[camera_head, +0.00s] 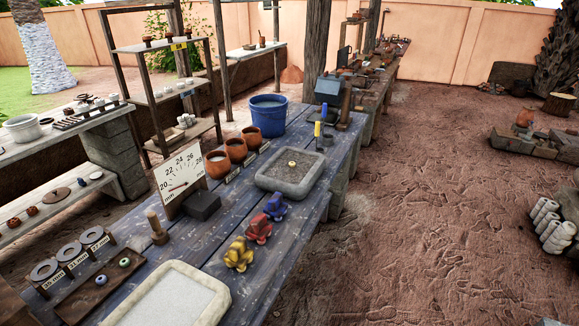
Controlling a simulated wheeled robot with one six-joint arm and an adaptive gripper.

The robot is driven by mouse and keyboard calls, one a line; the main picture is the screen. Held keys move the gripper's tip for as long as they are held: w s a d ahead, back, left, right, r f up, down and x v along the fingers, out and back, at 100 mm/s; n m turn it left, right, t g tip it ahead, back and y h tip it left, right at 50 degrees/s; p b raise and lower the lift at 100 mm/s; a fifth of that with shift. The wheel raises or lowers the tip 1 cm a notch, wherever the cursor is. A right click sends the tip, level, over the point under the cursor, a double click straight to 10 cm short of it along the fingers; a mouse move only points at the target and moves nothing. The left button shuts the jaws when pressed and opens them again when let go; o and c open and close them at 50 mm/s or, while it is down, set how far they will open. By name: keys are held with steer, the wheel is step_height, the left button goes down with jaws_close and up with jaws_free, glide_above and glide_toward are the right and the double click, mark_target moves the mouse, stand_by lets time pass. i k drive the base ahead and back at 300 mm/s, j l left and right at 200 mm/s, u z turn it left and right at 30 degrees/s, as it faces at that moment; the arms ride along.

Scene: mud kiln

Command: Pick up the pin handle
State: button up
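A small wooden pin with an upright handle (157,227) stands on the blue plank table (210,240), left of the middle, in front of the dial gauge (181,178). It looks like the pin handle, though I cannot be sure. A tool with a yellow and blue handle (318,133) stands upright beyond the sand tray and could also fit the name. Nothing touches the wooden pin on its near side. My gripper is not in view.
A sand tray (262,183), clay cups (236,150), blue bucket (268,120) and pale tray (200,280) share the table. Open dirt ground (430,220) lies to the right.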

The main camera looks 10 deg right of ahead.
mark_target(153, 218)
steer(key=i+l+u, duration=0.25)
steer(key=i, duration=0.2)
steer(key=i+l+u, duration=0.3)
steer(key=i, duration=0.15)
steer(key=j, duration=0.1)
